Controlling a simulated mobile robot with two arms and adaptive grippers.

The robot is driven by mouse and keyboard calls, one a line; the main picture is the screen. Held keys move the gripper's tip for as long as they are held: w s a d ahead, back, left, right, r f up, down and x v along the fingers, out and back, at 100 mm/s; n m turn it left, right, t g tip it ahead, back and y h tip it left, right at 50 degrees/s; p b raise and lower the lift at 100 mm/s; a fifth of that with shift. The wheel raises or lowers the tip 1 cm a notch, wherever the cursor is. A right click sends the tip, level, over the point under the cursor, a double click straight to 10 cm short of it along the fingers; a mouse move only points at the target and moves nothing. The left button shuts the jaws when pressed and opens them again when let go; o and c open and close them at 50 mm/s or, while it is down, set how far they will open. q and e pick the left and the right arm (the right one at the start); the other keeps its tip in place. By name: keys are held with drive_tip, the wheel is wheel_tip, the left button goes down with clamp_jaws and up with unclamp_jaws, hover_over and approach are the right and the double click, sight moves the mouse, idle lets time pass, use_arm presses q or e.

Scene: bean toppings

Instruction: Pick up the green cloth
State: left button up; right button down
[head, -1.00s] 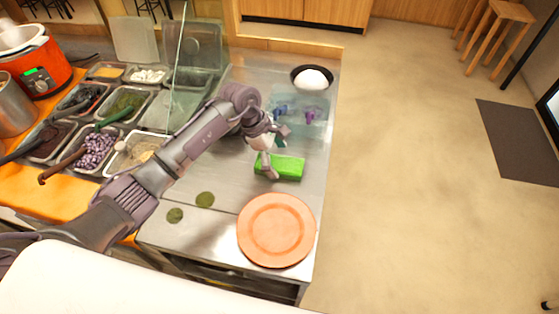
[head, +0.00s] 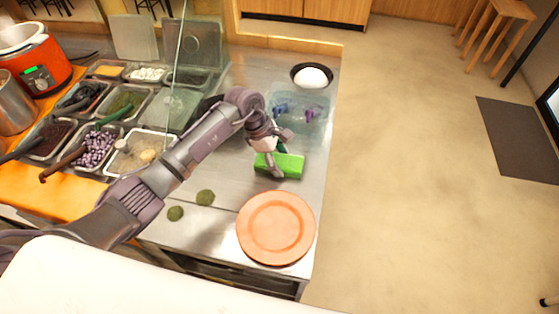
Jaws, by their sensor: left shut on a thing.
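The green cloth (head: 291,167) is a bright green, block-like piece on the metal counter in the head view, behind the orange plate. My left gripper (head: 272,164) is at the cloth's left part, shut on it, with a finger in front of its near side. The gripper hides part of the cloth's left end. I cannot tell whether the cloth is clear of the counter. My right gripper is not in view.
An orange plate (head: 276,228) lies near the counter's front edge. Two dark green round pieces (head: 205,197) lie to its left. A clear bluish container (head: 313,112) and a black bowl with white contents (head: 312,77) stand behind. Topping trays (head: 147,137) fill the left. The counter's right edge drops to open floor.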

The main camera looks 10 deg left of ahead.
sight(287, 161)
use_arm(q)
drive_tip(key=shift+r, duration=0.1)
drive_tip(key=r, duration=0.1)
drive_tip(key=r+b, duration=0.2)
drive_tip(key=r, duration=0.1)
drive_tip(key=shift+d, duration=0.25)
drive_tip(key=s+d+r+b, duration=0.2)
drive_tip(key=d+r, duration=0.5)
drive_tip(key=d, duration=0.4)
drive_tip(key=shift+s+b, duration=0.35)
drive_tip(key=shift+b, duration=0.15)
drive_tip(key=o, duration=0.6)
drive_tip(key=shift+a+f, duration=0.1)
drive_tip(key=c, duration=0.5)
